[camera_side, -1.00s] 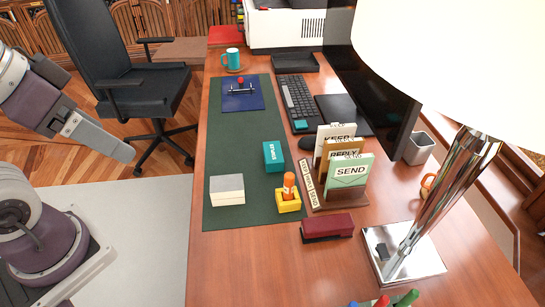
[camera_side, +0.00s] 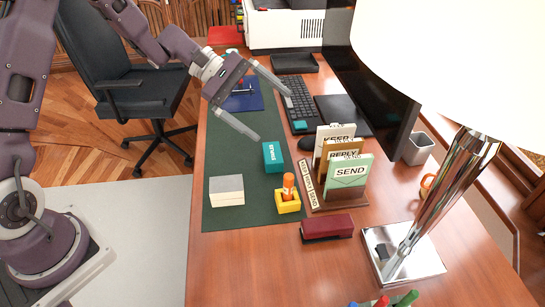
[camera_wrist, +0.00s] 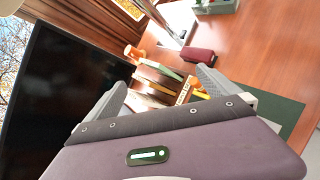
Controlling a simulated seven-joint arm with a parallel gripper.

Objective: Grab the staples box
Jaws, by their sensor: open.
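The staples box is a teal box (camera_side: 273,157) with white lettering, standing on the green desk mat (camera_side: 222,165) in the side view. My gripper (camera_side: 272,116) is open and empty, its fingers reaching over the mat and keyboard side of the desk. In the picture the nearer fingertip is just above and left of the teal box, apart from it. My gripper also shows in the wrist view (camera_wrist: 160,80), with the fingers spread. I cannot make out the teal box in the wrist view; my gripper body covers the lower part.
Close by are a letter rack (camera_side: 345,180), a yellow holder (camera_side: 288,206) with an orange stick, a pale block (camera_side: 227,190) and a maroon stapler (camera_side: 327,227). A keyboard (camera_side: 298,103), monitor (camera_wrist: 65,85) and chrome lamp (camera_side: 435,200) flank them.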

